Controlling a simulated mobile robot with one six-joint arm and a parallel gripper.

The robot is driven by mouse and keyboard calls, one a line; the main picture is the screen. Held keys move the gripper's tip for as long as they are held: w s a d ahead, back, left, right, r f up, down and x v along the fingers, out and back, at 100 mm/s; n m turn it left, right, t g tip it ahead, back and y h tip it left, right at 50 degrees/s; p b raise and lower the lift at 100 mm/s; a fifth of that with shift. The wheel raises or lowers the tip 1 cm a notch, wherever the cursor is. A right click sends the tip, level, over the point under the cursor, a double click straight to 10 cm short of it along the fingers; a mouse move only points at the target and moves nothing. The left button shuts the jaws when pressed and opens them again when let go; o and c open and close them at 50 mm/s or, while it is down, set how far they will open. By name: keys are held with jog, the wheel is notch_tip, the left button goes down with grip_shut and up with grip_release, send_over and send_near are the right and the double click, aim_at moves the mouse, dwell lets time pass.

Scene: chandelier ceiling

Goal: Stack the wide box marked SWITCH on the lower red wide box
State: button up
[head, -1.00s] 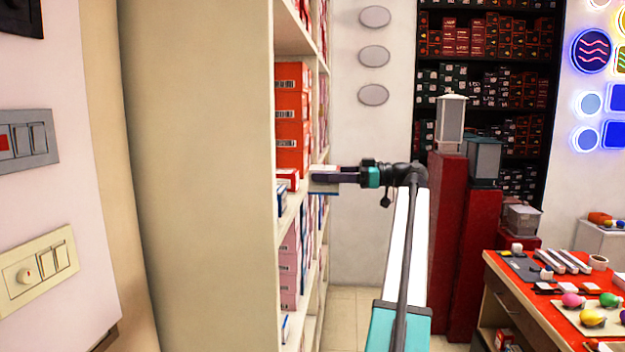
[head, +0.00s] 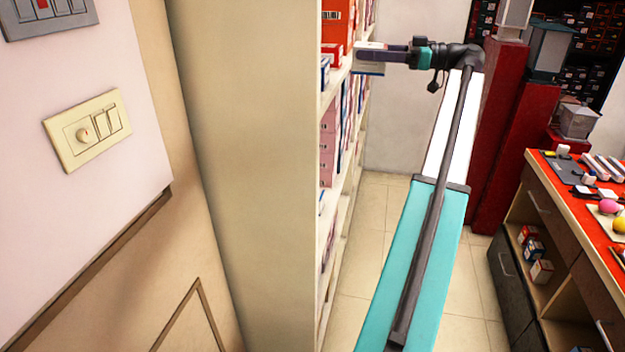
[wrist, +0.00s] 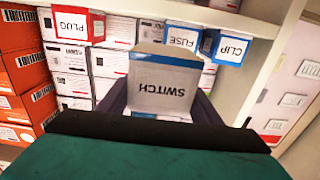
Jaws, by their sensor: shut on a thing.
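My gripper (wrist: 163,98) is shut on the wide box marked SWITCH (wrist: 160,88), which is white with a blue edge. Its lettering shows upside down in the wrist view. In the head view my gripper (head: 385,52) holds the box (head: 369,69) beside the shelf front, partly hidden by the fingers. A red-and-white box marked PLUG (wrist: 72,23) sits on the shelf at the upper left of the wrist view. Wide orange-red boxes (wrist: 27,72) are stacked at its left edge; they also show in the head view (head: 336,14). I cannot tell which is the lower red wide box.
Blue-and-white boxes marked FUSE (wrist: 182,38) and CLIP (wrist: 229,47) stand along the shelf (wrist: 250,18). White boxes lie behind the held box. A red-topped counter (head: 578,205) stands at the right, tall red pedestals (head: 505,130) behind my arm. Tiled floor (head: 370,235) shows between shelf and counter.

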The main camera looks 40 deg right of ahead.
jog(key=s+a+f+b, duration=0.2)
jog(key=f+b, duration=0.2)
jog(key=f, duration=0.9)
jog(key=s+a+f+b, duration=0.2)
jog(key=f+b, duration=0.3)
jog(key=f, duration=0.8)
jog(key=s+a+f+b, duration=0.2)
jog(key=s+f+b, duration=0.2)
jog(key=f, duration=0.9)
jog(key=shift+a+f+b, duration=0.4)
jog(key=shift+b, duration=0.2)
jog(key=shift+w, duration=0.15)
jog(key=shift+f+p+x, duration=0.5)
jog(key=shift+x, duration=2.75)
jog(key=shift+f+p+x, duration=0.45)
jog(key=shift+f+x, duration=0.05)
jog(key=shift+x, duration=2.75)
jog(key=shift+f+p+x, duration=0.5)
jog(key=shift+x, duration=2.75)
jog(key=shift+f, duration=0.1)
